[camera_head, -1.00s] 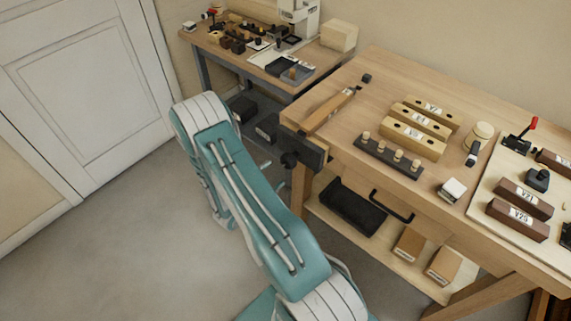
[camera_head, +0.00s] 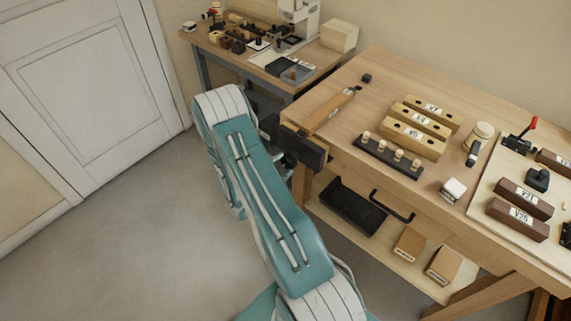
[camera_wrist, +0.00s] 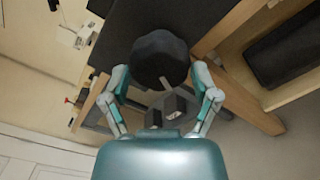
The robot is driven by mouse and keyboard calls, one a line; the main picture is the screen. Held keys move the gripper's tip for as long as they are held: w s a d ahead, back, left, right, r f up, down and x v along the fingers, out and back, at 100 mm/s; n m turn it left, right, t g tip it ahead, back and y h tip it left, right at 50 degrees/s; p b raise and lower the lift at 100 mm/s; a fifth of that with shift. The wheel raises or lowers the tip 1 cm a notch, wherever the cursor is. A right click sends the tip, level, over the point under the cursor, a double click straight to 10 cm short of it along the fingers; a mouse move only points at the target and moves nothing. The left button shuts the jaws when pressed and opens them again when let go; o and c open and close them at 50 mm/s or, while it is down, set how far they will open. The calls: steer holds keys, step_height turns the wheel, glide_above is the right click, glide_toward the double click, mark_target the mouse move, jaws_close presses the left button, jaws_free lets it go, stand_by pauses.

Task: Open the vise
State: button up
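The vise (camera_head: 305,150) is a dark block on the left end of the wooden workbench. Its dark round knob (camera_wrist: 160,58) faces the wrist camera. In the head view, my arm partly covers the knob side of the vise. My gripper (camera_wrist: 160,76) is open in the wrist view, with one finger on each side of the knob's lower part. Gaps show beside the knob, and I cannot tell whether any finger touches it. My gripper is hidden behind my arm in the head view.
The workbench (camera_head: 335,140) carries wooden blocks, a dark peg rack (camera_head: 388,158) and a pale board at right. A black tray (camera_head: 352,205) lies on its lower shelf. A second table (camera_head: 225,55) stands behind. Open floor lies at left.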

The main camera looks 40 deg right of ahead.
steer(key=n, duration=0.4)
stand_by(0.3)
steer(key=shift+n, duration=2)
steer(key=shift+a+n, duration=0.1)
steer(key=shift+n, duration=1.1)
steer(key=shift+r+n, duration=0.1)
steer(key=shift+n, duration=0.7)
